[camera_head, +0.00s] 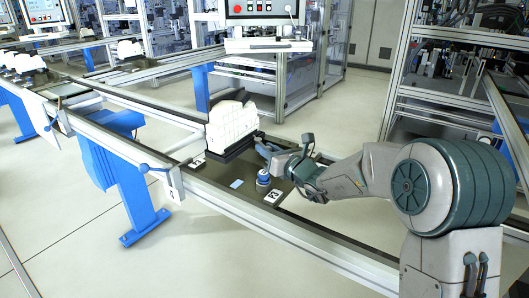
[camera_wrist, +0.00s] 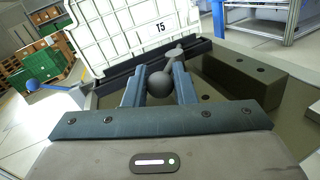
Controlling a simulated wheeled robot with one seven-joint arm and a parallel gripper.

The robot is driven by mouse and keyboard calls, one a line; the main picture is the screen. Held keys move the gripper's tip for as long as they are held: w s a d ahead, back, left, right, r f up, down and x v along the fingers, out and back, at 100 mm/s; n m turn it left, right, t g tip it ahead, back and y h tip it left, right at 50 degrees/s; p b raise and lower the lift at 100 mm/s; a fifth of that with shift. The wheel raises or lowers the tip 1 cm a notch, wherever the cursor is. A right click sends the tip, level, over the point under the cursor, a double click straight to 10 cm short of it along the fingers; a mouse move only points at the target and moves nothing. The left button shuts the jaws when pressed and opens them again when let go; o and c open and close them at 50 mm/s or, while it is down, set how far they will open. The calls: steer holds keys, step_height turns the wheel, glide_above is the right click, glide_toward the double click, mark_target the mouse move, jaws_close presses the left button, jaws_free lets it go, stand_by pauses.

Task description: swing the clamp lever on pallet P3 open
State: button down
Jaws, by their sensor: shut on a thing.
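My gripper (camera_head: 262,147) reaches in from the right to the near right edge of a dark pallet (camera_head: 229,150) that carries a white ribbed crate (camera_head: 232,122). In the wrist view my gripper's two blue fingers (camera_wrist: 158,77) are shut on a dark ball knob (camera_wrist: 158,84). The knob is on the end of the clamp lever (camera_wrist: 173,53), whose short grey arm runs away from me toward the pallet's dark edge (camera_wrist: 197,48). The crate (camera_wrist: 135,28) in the wrist view bears a T5 label. In the head view the lever is too small to make out.
A blue-and-white cylinder (camera_head: 263,178) and a small blue card (camera_head: 237,184) are on the line bed near my gripper. White tags (camera_head: 275,196) lie there too. A dark block (camera_wrist: 243,80) is right of my fingers.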

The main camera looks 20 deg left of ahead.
steer(key=c, duration=1.3)
jaws_free()
steer(key=shift+w+d, duration=0.2)
steer(key=shift+d, duration=0.1)
steer(key=shift+o, duration=0.2)
steer(key=b+v, duration=0.1)
steer(key=v, duration=1.2)
steer(key=shift+s+d, duration=0.3)
